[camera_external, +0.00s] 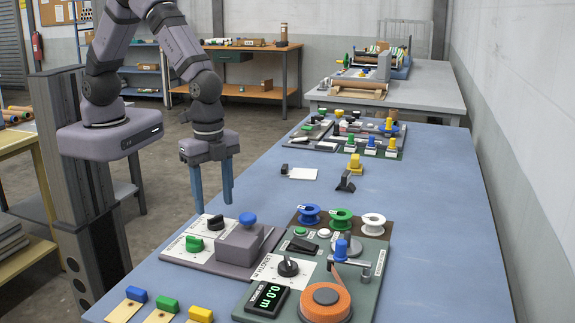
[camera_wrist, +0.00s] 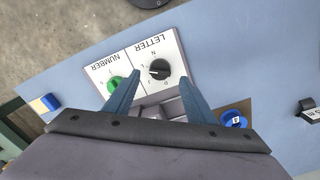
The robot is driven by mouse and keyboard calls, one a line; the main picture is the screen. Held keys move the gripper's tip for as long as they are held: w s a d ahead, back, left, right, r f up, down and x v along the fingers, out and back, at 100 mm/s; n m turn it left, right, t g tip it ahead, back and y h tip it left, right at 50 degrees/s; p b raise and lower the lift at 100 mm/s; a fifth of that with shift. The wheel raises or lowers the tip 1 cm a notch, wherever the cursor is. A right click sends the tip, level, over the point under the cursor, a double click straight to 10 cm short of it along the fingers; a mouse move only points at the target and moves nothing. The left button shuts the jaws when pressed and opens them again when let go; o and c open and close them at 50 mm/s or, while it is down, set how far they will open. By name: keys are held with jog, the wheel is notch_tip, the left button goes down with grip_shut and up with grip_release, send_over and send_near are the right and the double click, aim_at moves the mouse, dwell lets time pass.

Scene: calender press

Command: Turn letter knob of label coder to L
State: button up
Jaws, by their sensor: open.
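The label coder has a white panel (camera_external: 190,238) with a black letter knob (camera_external: 216,222) and a green number knob (camera_external: 194,244). A mauve block with a blue knob (camera_external: 248,219) stands beside the panel. In the wrist view the letter knob (camera_wrist: 159,69) shows under the word LETTER, which appears upside down, with small letters around it. I cannot tell for certain which letter it points to. My gripper (camera_external: 213,197) is open and empty, pointing down above the letter knob, which lies between the fingertips (camera_wrist: 160,80) in the wrist view.
A green board with a black LENGTH dial (camera_external: 288,267), a display (camera_external: 267,299) and an orange roll (camera_external: 326,301) stands to the right. Blue, green and white spools (camera_external: 341,218) sit behind it. Colored handles (camera_external: 168,304) lie at the front. The right tabletop is clear.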

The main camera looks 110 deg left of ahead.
aim_at(216, 217)
jog(key=shift+r+b, duration=0.3)
jog(key=shift+r, duration=1.35)
jog(key=shift+w+n, duration=0.1)
jog(key=shift+n, duration=0.4)
jog(key=shift+n+g, duration=0.5)
jog(key=shift+n, duration=0.2)
jog(key=s+f, duration=0.1)
jog(key=s, duration=0.2)
jog(key=s+a+f, duration=0.1)
jog(key=shift+s+f, duration=0.3)
jog(key=shift+f, duration=0.05)
jog(key=shift+s+a+r+n+t, duration=0.5)
jog(key=shift+s+a+r+n, duration=2)
jog(key=shift+s, duration=3.45)
notch_tip(216, 217, down, 40)
jog(key=a+m+b, duration=0.1)
jog(key=a+b, duration=0.1)
jog(key=b, duration=3.8)
jog(key=shift+a, duration=0.25)
